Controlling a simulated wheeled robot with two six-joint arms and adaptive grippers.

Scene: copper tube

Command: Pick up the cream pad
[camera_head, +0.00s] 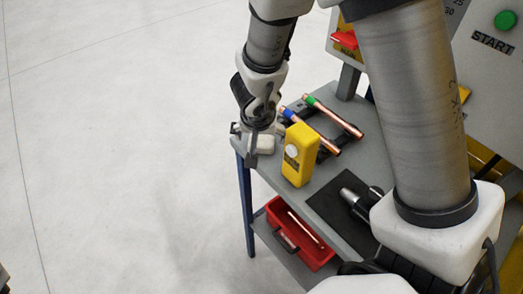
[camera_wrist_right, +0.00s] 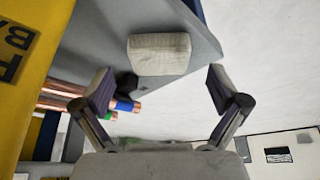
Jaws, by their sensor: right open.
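The cream pad (camera_head: 265,145) lies on the near left corner of the grey table. In the right wrist view the pad (camera_wrist_right: 160,54) is a pale block with rounded edges, ahead of the fingertips and roughly centred between them. My right gripper (camera_head: 257,148) is at the pad, partly covering it in the head view. In the right wrist view the right gripper (camera_wrist_right: 160,86) is open, with nothing between its fingers. My left gripper is not seen clearly in any view.
A yellow box (camera_head: 299,156) stands upright close to the right gripper. Copper tubes (camera_head: 335,117) with coloured bands lie on a dark rack behind it. A dark mat (camera_head: 335,205) holds a black and silver tool (camera_head: 358,199). A red bin (camera_head: 294,234) sits on the lower shelf.

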